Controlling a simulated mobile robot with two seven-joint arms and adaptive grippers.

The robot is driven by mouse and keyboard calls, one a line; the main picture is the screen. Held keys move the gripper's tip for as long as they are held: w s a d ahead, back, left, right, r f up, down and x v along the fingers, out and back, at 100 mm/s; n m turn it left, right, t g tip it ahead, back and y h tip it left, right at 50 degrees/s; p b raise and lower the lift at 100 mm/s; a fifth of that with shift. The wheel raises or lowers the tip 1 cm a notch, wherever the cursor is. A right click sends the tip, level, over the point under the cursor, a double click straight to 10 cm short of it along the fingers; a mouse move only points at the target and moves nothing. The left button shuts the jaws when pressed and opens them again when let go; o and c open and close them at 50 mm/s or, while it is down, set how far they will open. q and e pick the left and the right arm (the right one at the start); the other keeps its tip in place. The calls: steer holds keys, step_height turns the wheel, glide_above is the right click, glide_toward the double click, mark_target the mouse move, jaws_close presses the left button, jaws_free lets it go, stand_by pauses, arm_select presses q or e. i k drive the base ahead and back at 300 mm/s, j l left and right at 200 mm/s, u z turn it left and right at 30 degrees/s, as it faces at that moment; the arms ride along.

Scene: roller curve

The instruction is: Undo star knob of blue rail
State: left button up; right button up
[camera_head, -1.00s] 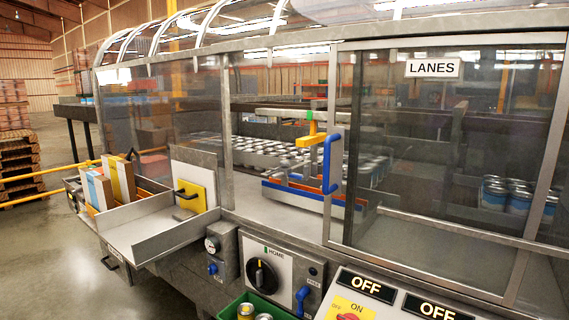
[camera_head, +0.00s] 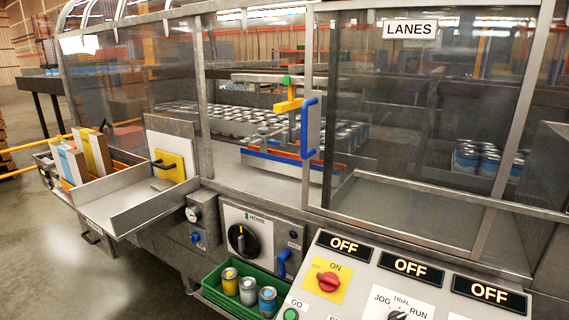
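A blue rail (camera_head: 265,158) lies low inside the machine, behind the opening left of the blue-handled door, with an orange strip (camera_head: 283,154) beside it. A yellow bracket-like part (camera_head: 289,104) with a green piece on top hangs above the rail on a grey bar. I cannot make out a star knob clearly; the door's edge and blue handle (camera_head: 308,128) cover part of this area. Neither of my grippers is in view.
Many cans (camera_head: 235,122) stand behind the rail. A clear sliding door (camera_head: 415,120) under the LANES sign covers the right side. A control panel (camera_head: 400,285) with OFF displays and a green crate (camera_head: 240,290) of cans stand in front. A carton tray (camera_head: 130,200) juts out at left.

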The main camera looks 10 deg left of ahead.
mark_target(262, 130)
steer(key=i+j+z, duration=0.25)
steer(key=j, duration=0.2)
steer(key=j+z, duration=0.25)
steer(key=j, duration=0.25)
steer(key=i+j+z, duration=0.1)
steer(key=j+z, duration=0.15)
steer(key=j, duration=0.25)
